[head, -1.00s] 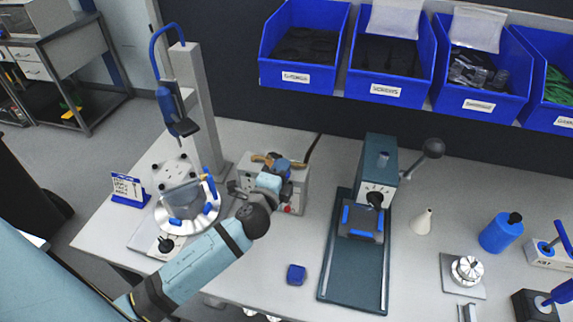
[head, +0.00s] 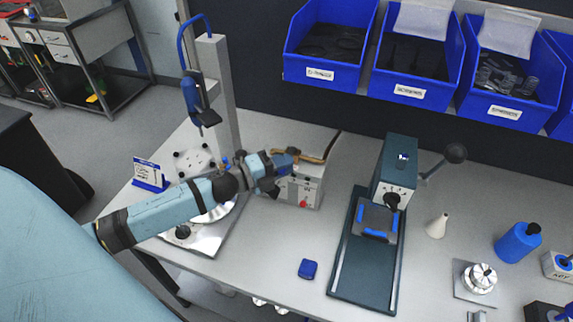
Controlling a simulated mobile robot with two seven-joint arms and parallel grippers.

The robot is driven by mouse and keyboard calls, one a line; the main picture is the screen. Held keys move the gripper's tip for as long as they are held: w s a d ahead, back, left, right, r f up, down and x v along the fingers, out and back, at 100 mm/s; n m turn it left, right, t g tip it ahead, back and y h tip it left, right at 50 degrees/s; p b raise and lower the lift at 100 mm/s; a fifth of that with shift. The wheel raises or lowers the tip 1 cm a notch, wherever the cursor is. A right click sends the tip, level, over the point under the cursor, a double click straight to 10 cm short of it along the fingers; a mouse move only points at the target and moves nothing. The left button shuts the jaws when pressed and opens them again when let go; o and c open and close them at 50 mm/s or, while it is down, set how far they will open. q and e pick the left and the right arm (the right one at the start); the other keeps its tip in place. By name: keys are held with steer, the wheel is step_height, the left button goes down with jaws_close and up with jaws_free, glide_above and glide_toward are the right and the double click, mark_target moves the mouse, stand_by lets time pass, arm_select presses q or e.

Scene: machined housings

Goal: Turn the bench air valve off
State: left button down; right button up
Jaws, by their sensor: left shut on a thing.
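The bench air valve is on a grey box (head: 306,190) at the back of the bench, with a brass-coloured pipe (head: 318,157) on top and a red knob (head: 303,204) on its front. My left arm reaches in from the left, and my left gripper (head: 286,161) is at the top of the box, shut on the blue valve handle (head: 293,152). The gripper and wrist cover most of the handle, so its exact angle is hard to tell. My right gripper is not in view.
A round fixture with a blue-handled post (head: 222,95) stands left of the valve, partly behind my arm. A green press (head: 395,170) with a side lever (head: 455,153) stands to the right. A small blue block (head: 308,268) lies in front. Blue bins (head: 330,45) hang above.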

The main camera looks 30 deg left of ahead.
arm_select(q)
steer(key=shift+r, duration=0.1)
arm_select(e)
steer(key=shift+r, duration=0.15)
arm_select(q)
steer(key=c, duration=1.1)
jaws_free()
